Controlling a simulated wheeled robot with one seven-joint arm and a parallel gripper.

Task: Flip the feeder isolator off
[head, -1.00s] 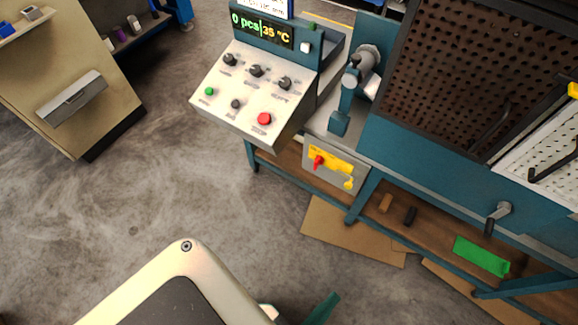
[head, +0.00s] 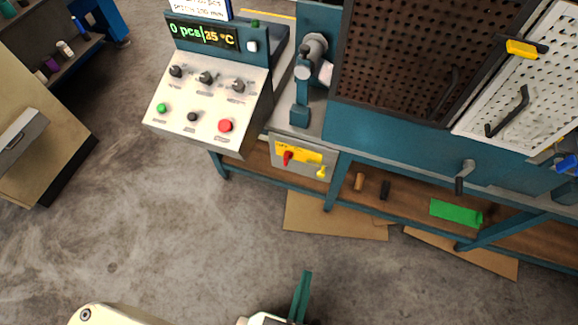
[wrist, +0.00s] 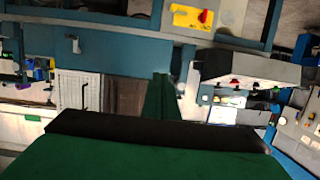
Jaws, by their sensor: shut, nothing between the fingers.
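The feeder isolator appears to be the grey box (head: 304,166) with a yellow plate (head: 300,152) under the bench's front edge, below the control console. Its red handle (head: 287,157) is at the plate's left end and looks roughly upright; its exact setting is too small to read. In the wrist view the yellow plate (wrist: 183,14) and red handle (wrist: 203,16) show at the top. My gripper (head: 302,288) is at the bottom of the head view, shut and empty, well apart from the isolator. Its green finger (wrist: 160,97) shows in the wrist view.
The console (head: 208,100) with knobs and buttons overhangs at the isolator's upper left. A bench leg (head: 335,182) stands just right of the box. A lower shelf (head: 400,200) and cardboard (head: 330,218) lie below. The concrete floor (head: 180,240) in front is clear.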

